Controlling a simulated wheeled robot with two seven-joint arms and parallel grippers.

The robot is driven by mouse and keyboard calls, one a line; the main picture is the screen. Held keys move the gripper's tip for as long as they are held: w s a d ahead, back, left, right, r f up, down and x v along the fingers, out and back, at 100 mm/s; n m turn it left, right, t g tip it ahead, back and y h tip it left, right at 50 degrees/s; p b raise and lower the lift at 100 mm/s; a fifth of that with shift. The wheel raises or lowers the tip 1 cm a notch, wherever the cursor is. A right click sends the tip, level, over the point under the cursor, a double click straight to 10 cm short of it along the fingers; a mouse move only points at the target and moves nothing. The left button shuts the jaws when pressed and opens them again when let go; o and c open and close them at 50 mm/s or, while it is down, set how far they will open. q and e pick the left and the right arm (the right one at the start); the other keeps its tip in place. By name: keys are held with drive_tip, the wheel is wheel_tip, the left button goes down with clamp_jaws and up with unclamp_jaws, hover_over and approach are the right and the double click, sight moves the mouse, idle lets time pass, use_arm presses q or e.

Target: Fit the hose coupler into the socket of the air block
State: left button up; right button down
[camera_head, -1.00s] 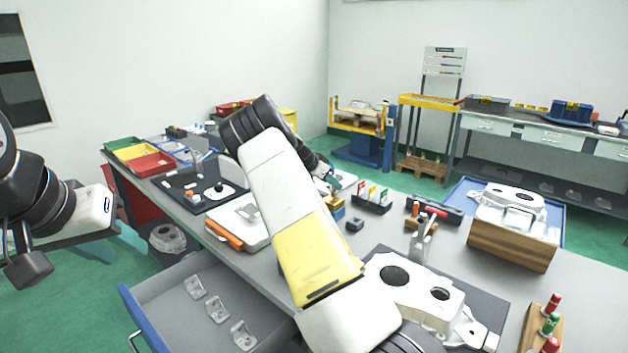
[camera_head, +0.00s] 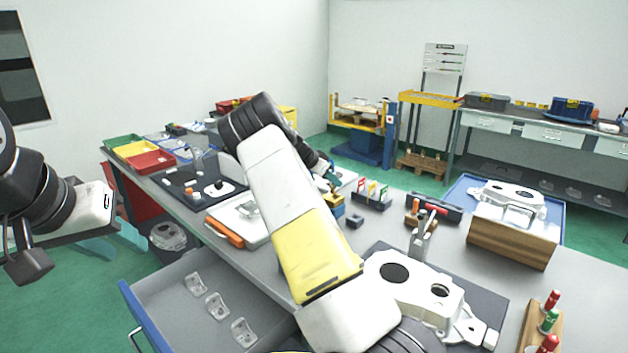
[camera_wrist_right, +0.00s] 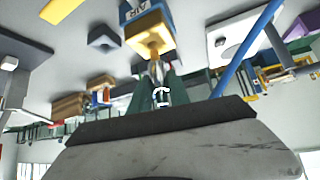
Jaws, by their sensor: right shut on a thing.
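The air block (camera_wrist_right: 130,12), blue with an "AIR" label and a yellow body, shows upside down at the top of the right wrist view. Its brass-yellow socket (camera_wrist_right: 152,47) points toward my right gripper (camera_wrist_right: 158,88). The right gripper's green fingers are shut on the hose coupler (camera_wrist_right: 157,70), a small silvery piece. The coupler's tip is at the socket mouth; I cannot tell how far in it is. In the head view the right gripper (camera_head: 331,180) is partly hidden by my arm, just above the yellow part of the air block (camera_head: 334,204). My left gripper (camera_head: 115,242) hangs open and empty left of the bench.
A blue hose (camera_wrist_right: 247,47) runs diagonally in the right wrist view. A tray with colored tags (camera_head: 371,198) and a small dark block (camera_head: 355,221) stand right of the air block. An open drawer (camera_head: 165,300) juts out at the front. A casting (camera_head: 415,290) lies near my right arm.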

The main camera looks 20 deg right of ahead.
sight(333, 188)
drive_tip(key=shift+f, duration=1.6)
drive_tip(key=c, duration=1.1)
unclamp_jaws()
drive_tip(key=shift+c, duration=0.2)
drive_tip(key=v, duration=0.7)
drive_tip(key=shift+a+r, duration=0.2)
drive_tip(key=shift+a, duration=0.1)
drive_tip(key=shift+s, duration=0.15)
